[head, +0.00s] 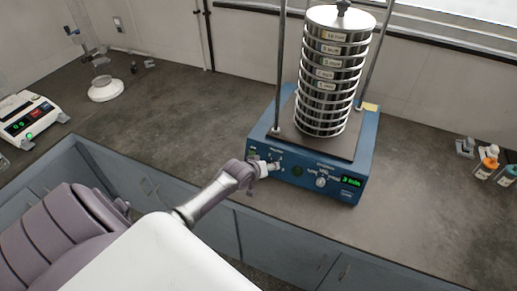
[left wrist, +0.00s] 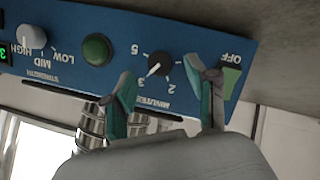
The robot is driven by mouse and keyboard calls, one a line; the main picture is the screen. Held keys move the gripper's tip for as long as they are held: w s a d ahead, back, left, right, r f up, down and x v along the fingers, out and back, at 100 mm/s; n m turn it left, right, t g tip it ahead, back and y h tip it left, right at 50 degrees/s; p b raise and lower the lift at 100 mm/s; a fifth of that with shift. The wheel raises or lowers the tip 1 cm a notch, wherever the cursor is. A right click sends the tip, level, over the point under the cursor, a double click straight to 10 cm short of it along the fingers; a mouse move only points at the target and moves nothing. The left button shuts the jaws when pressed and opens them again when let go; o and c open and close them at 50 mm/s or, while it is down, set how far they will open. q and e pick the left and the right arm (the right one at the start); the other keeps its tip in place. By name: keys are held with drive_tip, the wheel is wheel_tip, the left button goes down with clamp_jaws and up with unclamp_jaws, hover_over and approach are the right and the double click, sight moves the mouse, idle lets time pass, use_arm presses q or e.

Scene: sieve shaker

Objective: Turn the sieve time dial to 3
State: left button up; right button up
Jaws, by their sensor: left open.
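The blue sieve shaker (head: 330,186) stands on the counter with a tall stack of metal sieves (head: 330,75) on it. Its black time dial (left wrist: 160,66) shows in the left wrist view, where the panel appears upside down. The dial's white pointer is toward the 3 of the minutes scale. The green display (head: 352,181) reads 3 min. My left gripper (head: 265,168) is at the left of the front panel; in the left wrist view its open fingers (left wrist: 162,72) are on either side of the dial, with no clear contact. My right gripper is out of view.
A green round button (left wrist: 97,48) and a strength knob (left wrist: 33,37) are beside the dial. A scale (head: 30,118) stands far left, a white-based stand (head: 105,90) behind it. Small bottles (head: 487,163) are at right.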

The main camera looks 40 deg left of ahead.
use_arm(q)
drive_tip(key=v, duration=0.9)
drive_tip(key=shift+s+r, duration=0.15)
drive_tip(key=shift+s, duration=0.1)
